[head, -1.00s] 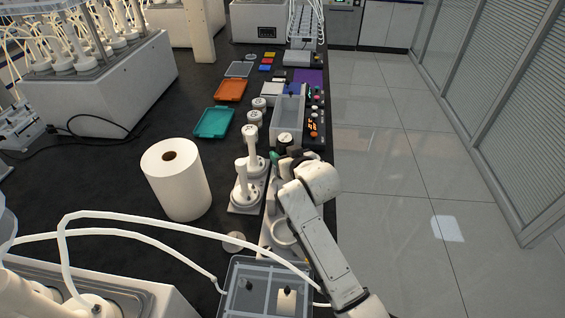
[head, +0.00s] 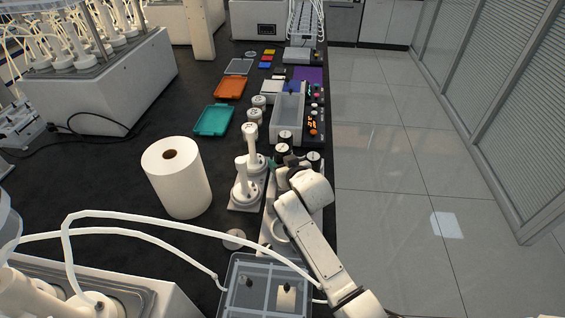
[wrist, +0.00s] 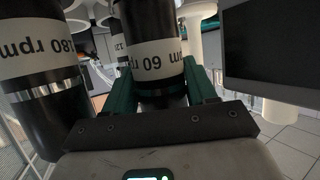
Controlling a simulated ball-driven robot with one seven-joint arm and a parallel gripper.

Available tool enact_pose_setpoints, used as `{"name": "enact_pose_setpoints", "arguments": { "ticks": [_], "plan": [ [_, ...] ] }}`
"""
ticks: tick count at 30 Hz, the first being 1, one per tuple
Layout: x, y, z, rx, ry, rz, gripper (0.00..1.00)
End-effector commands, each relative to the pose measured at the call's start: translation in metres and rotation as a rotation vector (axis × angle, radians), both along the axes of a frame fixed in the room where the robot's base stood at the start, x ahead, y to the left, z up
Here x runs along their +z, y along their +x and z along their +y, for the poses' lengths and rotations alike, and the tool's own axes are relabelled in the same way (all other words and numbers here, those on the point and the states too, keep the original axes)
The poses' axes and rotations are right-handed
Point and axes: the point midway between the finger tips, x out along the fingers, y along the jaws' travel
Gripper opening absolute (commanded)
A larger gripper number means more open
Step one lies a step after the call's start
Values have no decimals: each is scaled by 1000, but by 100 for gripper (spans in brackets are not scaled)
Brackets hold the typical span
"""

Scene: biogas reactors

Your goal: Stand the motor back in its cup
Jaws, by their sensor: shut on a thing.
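My gripper (wrist: 165,88) has green fingers and is shut on a black motor (wrist: 150,18) with a white "60 rpm" band. The label reads upside down in the wrist view. A second black motor (wrist: 42,95), marked "180 rpm", stands close to its left there, and a third band (wrist: 118,48) shows behind. In the head view my gripper (head: 284,163) is at the right bench edge, among white-topped motors (head: 285,137) and (head: 313,157). My arm hides part of the white holder (head: 268,225) below. I cannot make out the empty cup or the held motor's base.
White stands (head: 240,190) are just left of my gripper. A paper roll (head: 180,185) stands farther left. A clear grey bin (head: 287,120) is beyond the motors, beside a control strip (head: 314,125). A lidded box (head: 265,290) with hoses is nearest. The floor lies to the right.

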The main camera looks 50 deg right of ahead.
Motion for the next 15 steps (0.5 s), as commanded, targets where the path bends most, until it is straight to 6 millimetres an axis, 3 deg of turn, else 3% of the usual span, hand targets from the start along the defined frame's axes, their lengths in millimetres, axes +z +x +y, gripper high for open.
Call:
{"name": "enact_pose_setpoints", "arguments": {
  "ticks": [11, 12, 15],
  "plan": [
    [-7, 0, 0, 0, -1, -1, 1],
    [-9, 0, 0, 0, 2, 4, 60],
    [-10, -1, 0, 0, 1, 6, 67]
  ]
}}
